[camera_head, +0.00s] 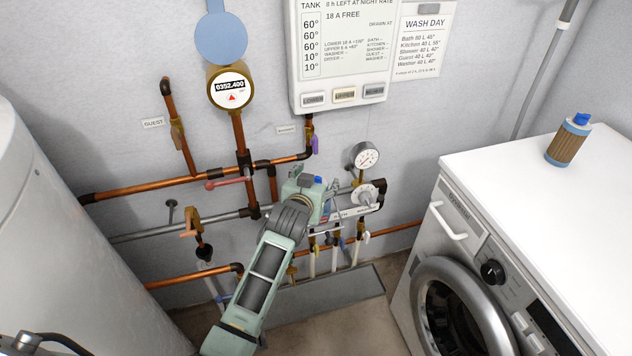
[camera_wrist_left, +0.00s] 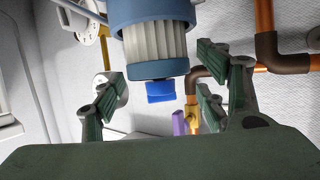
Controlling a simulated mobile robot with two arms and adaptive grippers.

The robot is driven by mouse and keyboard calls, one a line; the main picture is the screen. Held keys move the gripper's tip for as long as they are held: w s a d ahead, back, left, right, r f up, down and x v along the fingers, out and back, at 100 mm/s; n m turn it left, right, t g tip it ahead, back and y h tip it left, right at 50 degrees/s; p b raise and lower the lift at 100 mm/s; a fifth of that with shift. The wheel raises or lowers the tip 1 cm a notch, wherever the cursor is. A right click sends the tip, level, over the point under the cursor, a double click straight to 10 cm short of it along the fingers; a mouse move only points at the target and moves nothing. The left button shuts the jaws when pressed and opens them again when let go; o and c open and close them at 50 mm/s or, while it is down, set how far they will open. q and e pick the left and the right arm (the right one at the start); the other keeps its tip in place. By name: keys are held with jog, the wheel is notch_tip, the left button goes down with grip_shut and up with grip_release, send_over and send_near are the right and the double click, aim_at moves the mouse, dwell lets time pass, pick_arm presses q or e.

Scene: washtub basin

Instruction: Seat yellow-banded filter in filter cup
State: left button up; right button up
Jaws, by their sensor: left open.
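In the left wrist view, a white pleated filter (camera_wrist_left: 153,42) with a blue end cap and blue tab stands partly inside a wider blue cup (camera_wrist_left: 150,12). Its pleats show between the cup rim and the end cap; no yellow band shows. My left gripper (camera_wrist_left: 168,95) is open, its fingers on either side of the filter's capped end with visible gaps. In the head view my left gripper (camera_head: 314,192) is at the wall pipes, with the blue tab (camera_head: 318,180) showing beside it; the cup is hidden there. My right gripper is out of view.
A brown filter with blue ends (camera_head: 568,140) stands on the white washing machine (camera_head: 500,165). Copper pipes (camera_head: 140,188), a gauge (camera_head: 366,157) and a purple valve handle (camera_head: 315,145) crowd the wall around the gripper. A white tank (camera_head: 60,240) stands left.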

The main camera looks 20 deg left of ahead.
pick_arm(q)
jog(key=shift+r, duration=0.55)
jog(key=p+v, duration=0.1)
jog(key=v, duration=1.1)
